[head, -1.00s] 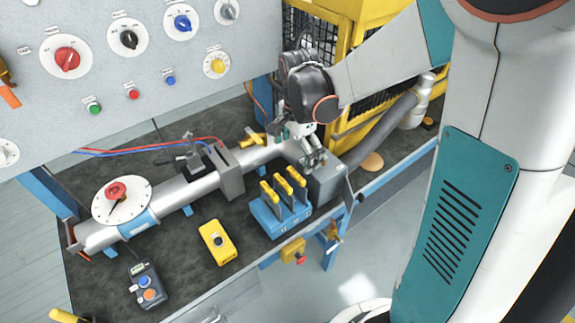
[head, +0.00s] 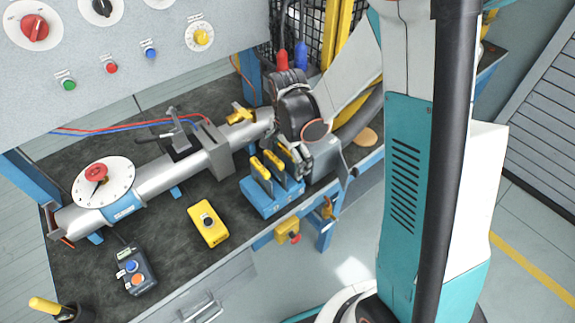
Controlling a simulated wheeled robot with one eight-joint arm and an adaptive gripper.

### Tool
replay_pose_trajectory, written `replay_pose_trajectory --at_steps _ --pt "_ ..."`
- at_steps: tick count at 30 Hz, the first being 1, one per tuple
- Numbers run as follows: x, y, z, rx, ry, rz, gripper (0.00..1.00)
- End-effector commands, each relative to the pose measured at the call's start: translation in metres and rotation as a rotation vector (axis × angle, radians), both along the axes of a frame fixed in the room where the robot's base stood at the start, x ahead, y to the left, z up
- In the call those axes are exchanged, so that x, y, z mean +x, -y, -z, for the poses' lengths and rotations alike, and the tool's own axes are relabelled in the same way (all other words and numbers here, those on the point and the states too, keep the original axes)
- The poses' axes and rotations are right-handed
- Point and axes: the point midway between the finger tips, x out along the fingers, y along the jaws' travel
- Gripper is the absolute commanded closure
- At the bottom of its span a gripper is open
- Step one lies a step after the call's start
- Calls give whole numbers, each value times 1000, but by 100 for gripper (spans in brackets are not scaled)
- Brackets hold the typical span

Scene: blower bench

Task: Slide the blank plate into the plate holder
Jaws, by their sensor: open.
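Several dark plates with yellow handles stand upright in a blue rack (head: 262,206) on the bench. I cannot tell which is the blank plate. The left plate (head: 262,172) and the middle one show clearly; my gripper partly covers the right one. My gripper (head: 298,162) is open, with its fingers beside the rack's right-hand handle; I cannot tell whether they touch it. A grey upright slotted housing (head: 216,152) on the silver pipe looks like the plate holder.
A grey blower box (head: 328,165) is close to my gripper's right. The control panel (head: 130,45) stands behind.

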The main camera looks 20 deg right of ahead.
Motion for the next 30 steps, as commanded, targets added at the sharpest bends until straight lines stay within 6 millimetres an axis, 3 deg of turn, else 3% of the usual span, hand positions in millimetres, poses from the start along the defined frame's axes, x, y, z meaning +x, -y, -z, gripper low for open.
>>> replay_pose_trajectory --at_steps 8,18,30 --pt "0 0 6 0 0 0 0" --pt "0 0 6 0 0 0 76" --pt "0 0 6 0 0 0 79"
